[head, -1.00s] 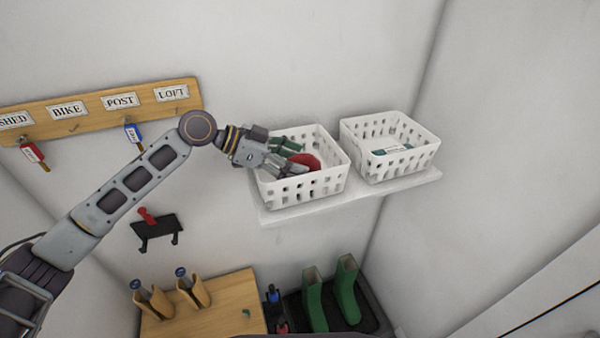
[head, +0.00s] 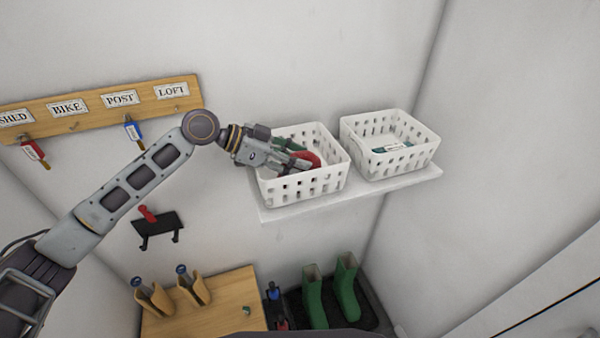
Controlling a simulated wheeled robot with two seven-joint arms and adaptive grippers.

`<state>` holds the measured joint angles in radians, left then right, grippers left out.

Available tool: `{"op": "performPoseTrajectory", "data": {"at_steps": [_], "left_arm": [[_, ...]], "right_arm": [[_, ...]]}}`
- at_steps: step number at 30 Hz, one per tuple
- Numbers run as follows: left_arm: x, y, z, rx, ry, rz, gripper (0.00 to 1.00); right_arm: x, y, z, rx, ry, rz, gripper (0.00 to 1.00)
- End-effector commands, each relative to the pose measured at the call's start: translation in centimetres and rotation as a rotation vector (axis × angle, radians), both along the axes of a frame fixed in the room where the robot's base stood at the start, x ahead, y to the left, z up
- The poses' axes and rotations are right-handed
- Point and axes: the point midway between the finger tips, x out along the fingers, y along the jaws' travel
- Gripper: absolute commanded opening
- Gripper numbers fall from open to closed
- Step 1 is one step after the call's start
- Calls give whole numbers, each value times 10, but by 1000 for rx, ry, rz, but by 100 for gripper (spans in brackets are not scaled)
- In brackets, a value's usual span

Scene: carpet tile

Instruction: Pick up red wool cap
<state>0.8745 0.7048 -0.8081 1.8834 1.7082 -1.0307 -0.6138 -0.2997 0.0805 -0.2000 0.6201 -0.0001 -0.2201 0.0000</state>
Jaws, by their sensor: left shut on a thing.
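The red wool cap (head: 312,158) is in the left white basket (head: 318,184) on the wall shelf, partly hidden by my gripper. My left gripper (head: 303,162) reaches over the basket's left side and is shut on the cap. A green item (head: 290,145) lies behind the gripper in the same basket. My right gripper is not in view.
A second white basket (head: 400,161) with a teal labelled item stands to the right on the shelf (head: 290,209). A key rack (head: 90,108) hangs on the wall at left. Below are a black wall hook (head: 158,228), a wooden bench (head: 215,310) and green boots (head: 315,297).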

Motion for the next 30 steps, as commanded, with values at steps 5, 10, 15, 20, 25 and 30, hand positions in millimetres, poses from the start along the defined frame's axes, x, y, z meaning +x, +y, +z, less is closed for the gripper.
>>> {"op": "performPoseTrajectory", "data": {"at_steps": [5,10,15,20,25,30], "left_arm": [[0,0,0,0,0,0,21],[0,0,5,0,-2,0,21],[1,0,19,-2,-3,1,21],[0,-1,41,-3,-4,-1,21],[0,-1,67,-2,-4,-2,21],[0,-1,87,-1,-3,-1,21]], "right_arm": [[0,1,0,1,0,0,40],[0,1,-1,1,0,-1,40],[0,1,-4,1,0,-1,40],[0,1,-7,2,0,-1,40],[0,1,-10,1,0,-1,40],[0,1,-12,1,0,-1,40]]}}
